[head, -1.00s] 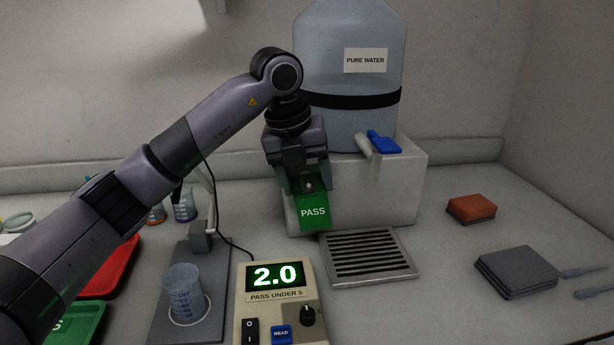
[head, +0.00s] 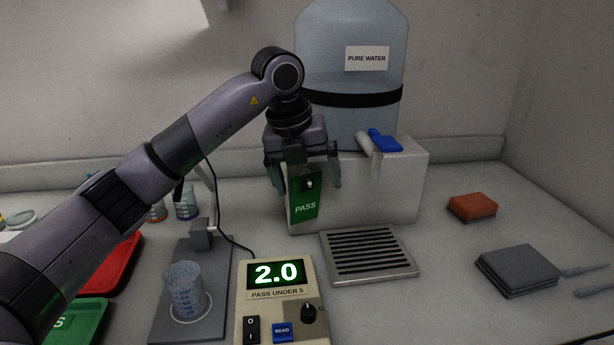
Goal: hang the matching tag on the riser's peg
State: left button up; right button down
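The green PASS tag (head: 304,207) hangs against the front face of the white riser (head: 384,200), at its left part. A small dark peg end shows at the tag's top. My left gripper (head: 306,180) is open, its two fingers apart on either side of the tag's upper part and apparently clear of it. The meter (head: 278,295) reads 2.0 and is labelled PASS UNDER 5. My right gripper is not in view.
A water carboy (head: 350,75) with a blue-handled tap (head: 384,141) stands on the riser. A drain grate (head: 369,254) lies in front. A beaker (head: 186,290) stands on a grey plate. Red (head: 122,262) and green (head: 85,318) trays are at left. The right counter holds a sponge (head: 472,207) and grey pads (head: 517,270).

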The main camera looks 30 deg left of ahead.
pick_arm(q)
jog(key=v, duration=0.7)
